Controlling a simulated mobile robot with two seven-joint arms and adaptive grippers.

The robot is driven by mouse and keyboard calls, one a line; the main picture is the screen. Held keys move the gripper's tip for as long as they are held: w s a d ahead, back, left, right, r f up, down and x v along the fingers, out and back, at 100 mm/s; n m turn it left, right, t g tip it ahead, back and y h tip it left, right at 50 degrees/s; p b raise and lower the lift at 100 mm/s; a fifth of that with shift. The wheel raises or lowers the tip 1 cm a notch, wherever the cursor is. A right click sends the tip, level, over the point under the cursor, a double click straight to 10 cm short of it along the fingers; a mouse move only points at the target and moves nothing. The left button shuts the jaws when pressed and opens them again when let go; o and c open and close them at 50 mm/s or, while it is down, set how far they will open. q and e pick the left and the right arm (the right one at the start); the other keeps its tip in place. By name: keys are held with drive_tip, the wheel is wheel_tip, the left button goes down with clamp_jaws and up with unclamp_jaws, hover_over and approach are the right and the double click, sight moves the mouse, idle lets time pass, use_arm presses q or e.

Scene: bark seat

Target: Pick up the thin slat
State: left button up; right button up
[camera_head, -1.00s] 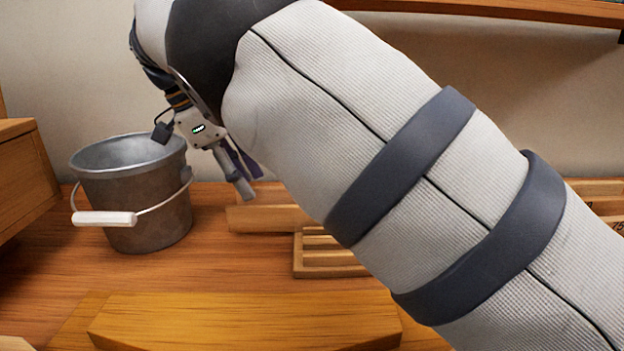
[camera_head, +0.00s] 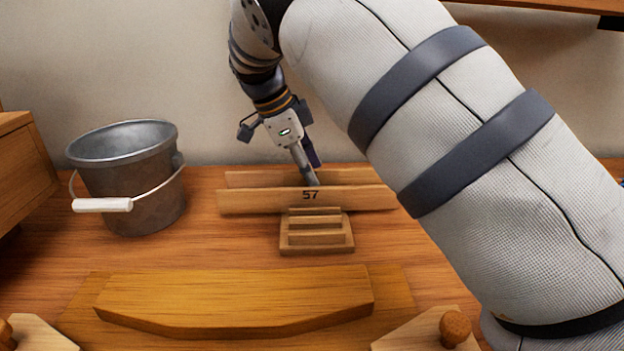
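A long, narrow wooden slat marked "57" (camera_head: 307,200) stands on edge across the bench, behind a small slotted wooden block (camera_head: 317,232). A second wooden slat (camera_head: 250,179) shows just behind it, partly hidden. I cannot tell which one is the thin slat. My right gripper (camera_head: 314,182) points down at the top edge of the "57" slat, near its middle. Its fingertips overlap the slats in the picture; contact and finger opening cannot be made out. My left gripper is not in view.
A metal bucket (camera_head: 130,185) with a white handle stands at the left. A shaped wooden board (camera_head: 235,298) lies in front, with knobbed wooden pieces at the lower left (camera_head: 35,335) and lower right (camera_head: 425,335). My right arm covers the right side.

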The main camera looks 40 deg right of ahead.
drive_tip(key=shift+f, duration=0.2)
idle(0.6)
drive_tip(key=shift+s+a+r, duration=0.1)
clamp_jaws()
